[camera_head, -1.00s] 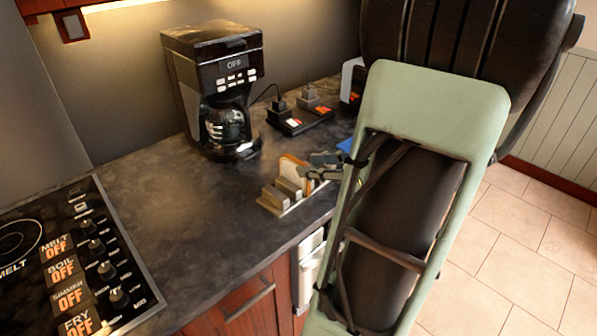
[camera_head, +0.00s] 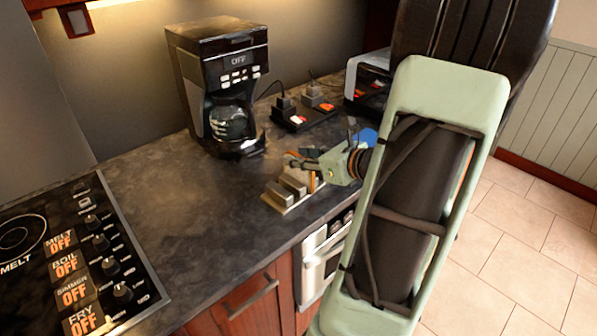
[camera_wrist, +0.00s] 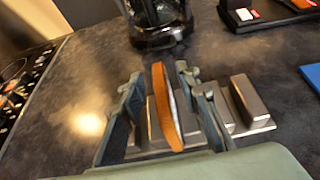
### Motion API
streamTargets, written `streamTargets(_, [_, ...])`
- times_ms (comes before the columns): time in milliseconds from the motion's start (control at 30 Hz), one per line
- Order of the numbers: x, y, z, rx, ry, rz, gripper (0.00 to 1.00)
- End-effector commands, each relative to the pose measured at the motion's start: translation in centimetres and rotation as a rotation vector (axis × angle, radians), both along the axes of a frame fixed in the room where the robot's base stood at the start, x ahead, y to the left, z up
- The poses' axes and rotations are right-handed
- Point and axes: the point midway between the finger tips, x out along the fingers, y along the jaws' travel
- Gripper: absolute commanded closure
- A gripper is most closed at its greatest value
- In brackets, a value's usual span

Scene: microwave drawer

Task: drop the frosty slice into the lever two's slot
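The bread slice (camera_wrist: 164,108), with a brown crust and a pale face, stands on edge in a grey slotted rack (camera_wrist: 252,103) in the wrist view. My gripper (camera_wrist: 160,82) has one finger on each side of the slice, with a visible gap at the left finger; whether the right finger touches it is unclear. In the head view my gripper (camera_head: 303,163) is over the rack (camera_head: 280,197) and hides most of the slice. A silver and black toaster (camera_head: 366,80) stands at the back right, partly hidden by my arm. Its slots and levers cannot be made out.
A coffee maker (camera_head: 215,85) stands behind the rack. Black plugs and a power strip (camera_head: 300,118) lie between it and the toaster. A blue item (camera_head: 369,137) lies right of my gripper. A stove (camera_head: 75,250) is at left; the counter between is clear.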

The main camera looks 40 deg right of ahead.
Motion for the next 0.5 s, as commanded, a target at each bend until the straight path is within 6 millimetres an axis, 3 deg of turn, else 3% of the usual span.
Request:
streamTargets(300, [0.59, 0.11, -0.25, -0.001, 0.0, 0.0, 0.71])
streamTargets(500, [0.57, 0.11, -0.24, -0.001, 0.0, 0.001, 0.93])
